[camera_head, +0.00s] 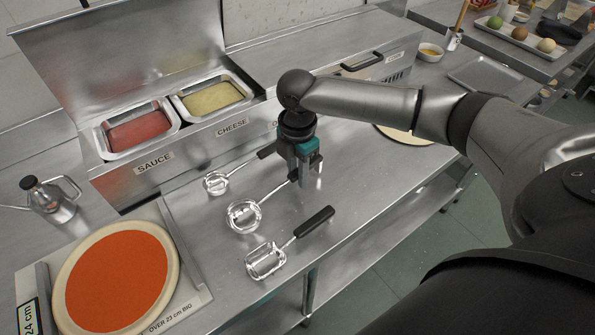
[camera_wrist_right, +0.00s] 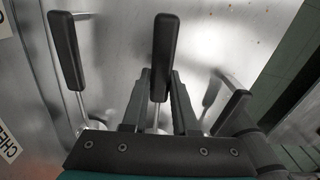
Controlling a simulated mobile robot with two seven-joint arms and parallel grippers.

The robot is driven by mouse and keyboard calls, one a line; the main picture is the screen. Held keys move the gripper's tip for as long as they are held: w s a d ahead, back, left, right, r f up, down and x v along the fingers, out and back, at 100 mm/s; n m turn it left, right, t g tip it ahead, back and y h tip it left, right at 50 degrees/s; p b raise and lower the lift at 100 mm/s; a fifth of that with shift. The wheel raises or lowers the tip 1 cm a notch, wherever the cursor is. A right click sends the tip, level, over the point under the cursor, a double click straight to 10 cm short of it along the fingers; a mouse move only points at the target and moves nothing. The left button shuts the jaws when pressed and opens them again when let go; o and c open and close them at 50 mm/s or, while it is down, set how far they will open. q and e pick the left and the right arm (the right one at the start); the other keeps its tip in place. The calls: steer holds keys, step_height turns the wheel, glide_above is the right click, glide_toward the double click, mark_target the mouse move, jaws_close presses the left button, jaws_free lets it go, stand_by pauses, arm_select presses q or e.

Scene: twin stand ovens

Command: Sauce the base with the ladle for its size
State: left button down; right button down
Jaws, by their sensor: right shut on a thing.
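The base (camera_head: 172,275) is a pale round with an orange-red layer of sauce (camera_head: 118,280) inside its rim, on a measuring board (camera_head: 192,304) marked "24 cm" and "OVER 23 cm BIG". Three ladles lie on the steel counter: a small one (camera_head: 216,183), a middle one (camera_head: 244,216) and a large one (camera_head: 266,260) with a squarish bowl. My right gripper (camera_head: 305,184) points down and is shut on the middle ladle's black handle (camera_wrist_right: 163,50). The other two handles lie on either side in the wrist view. My left gripper is out of view.
The sauce pan (camera_head: 138,128) and cheese pan (camera_head: 212,97) sit in the labelled steel unit behind the ladles. Another pale round (camera_head: 405,135) lies partly behind my right arm. The counter's front edge is close to the large ladle.

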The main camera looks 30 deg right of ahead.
steer(key=shift+f, duration=0.4)
steer(key=c, duration=0.6)
jaws_free()
step_height(320, 180, up, 15)
steer(key=p, duration=0.2)
steer(key=shift+p, duration=0.35)
steer(key=shift+s, duration=0.1)
